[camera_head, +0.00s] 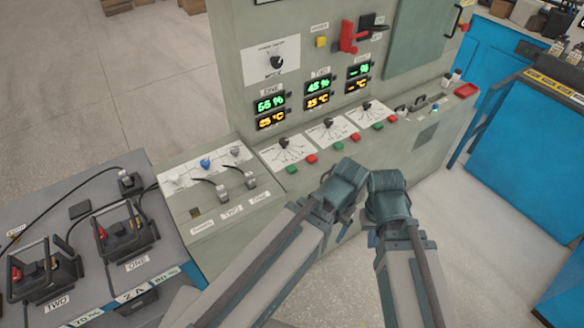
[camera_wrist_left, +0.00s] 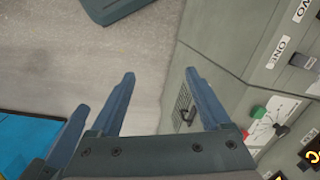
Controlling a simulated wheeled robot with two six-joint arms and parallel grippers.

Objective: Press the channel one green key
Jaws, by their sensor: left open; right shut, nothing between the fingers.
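The channel one green key (camera_head: 292,169) is on the sloped console ledge, below the left dial plate. A green key (camera_wrist_left: 258,112) also shows in the left wrist view beside a red key and dial plate, right of my left gripper's fingers and apart from them. My left gripper (camera_wrist_left: 160,78) is open, with nothing between its fingers. In the head view its fingertips are hidden behind my arm. My right gripper (camera_head: 388,212) is close beside the left arm in front of the console. It is shut and empty, and its fingertips are mostly hidden.
The channel one red key (camera_head: 312,159) sits close to the right of the green one. More green and red keys run along the ledge. A cable panel (camera_head: 207,180) and a battery bench (camera_head: 95,255) stand left. A blue cabinet (camera_head: 530,145) stands right.

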